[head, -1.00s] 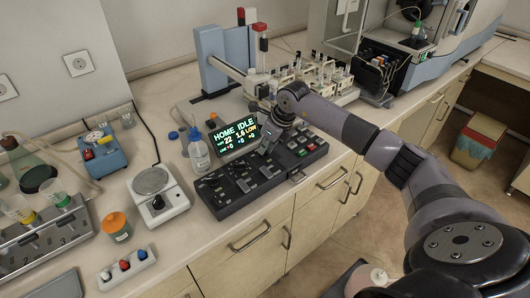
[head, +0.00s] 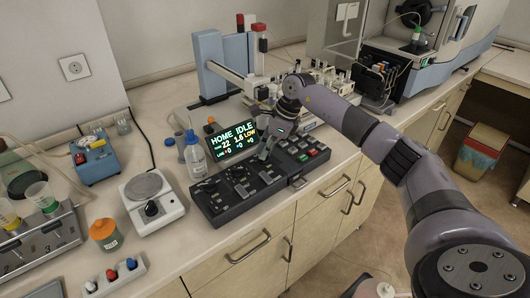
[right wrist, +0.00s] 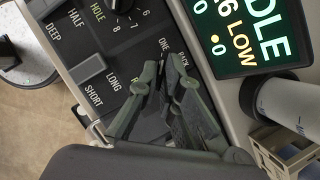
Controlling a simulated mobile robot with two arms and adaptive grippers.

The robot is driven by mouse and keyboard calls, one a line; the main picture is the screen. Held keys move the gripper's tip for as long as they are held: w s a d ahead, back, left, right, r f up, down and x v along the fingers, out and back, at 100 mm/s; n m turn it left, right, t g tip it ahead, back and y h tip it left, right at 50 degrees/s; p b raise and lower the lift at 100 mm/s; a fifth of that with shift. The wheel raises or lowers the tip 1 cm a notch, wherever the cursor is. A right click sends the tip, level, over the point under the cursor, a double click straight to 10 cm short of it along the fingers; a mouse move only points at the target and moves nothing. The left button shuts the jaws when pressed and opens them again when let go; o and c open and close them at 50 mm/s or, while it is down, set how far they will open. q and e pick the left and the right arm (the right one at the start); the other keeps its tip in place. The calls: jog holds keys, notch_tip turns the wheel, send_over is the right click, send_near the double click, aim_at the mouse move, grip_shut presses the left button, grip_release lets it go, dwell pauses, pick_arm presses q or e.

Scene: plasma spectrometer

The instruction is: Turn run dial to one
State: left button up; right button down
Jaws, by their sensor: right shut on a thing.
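The black control panel (head: 228,208) lies on the bench with dials, switches and coloured buttons. My right gripper (head: 266,153) comes down on its upper middle, beside the lit display (head: 232,138), which reads HOME IDLE. In the right wrist view my right gripper (right wrist: 163,84) points at the panel, its fingers close together beside the labels ONE and RACK. It is shut on the run dial, which the fingers almost wholly hide, so its pointer cannot be read. My left gripper is out of view.
A hole dial (right wrist: 121,4) and the short/long switch (right wrist: 86,69) sit near the fingers.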

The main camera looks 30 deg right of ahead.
jog(key=shift+f, duration=0.1)
jog(key=c, duration=1.8)
grip_release()
jog(key=shift+o, duration=0.2)
jog(key=shift+r, duration=0.25)
jog(key=v, duration=1.1)
jog(key=shift+r, duration=0.3)
jog(key=shift+d+f, duration=0.1)
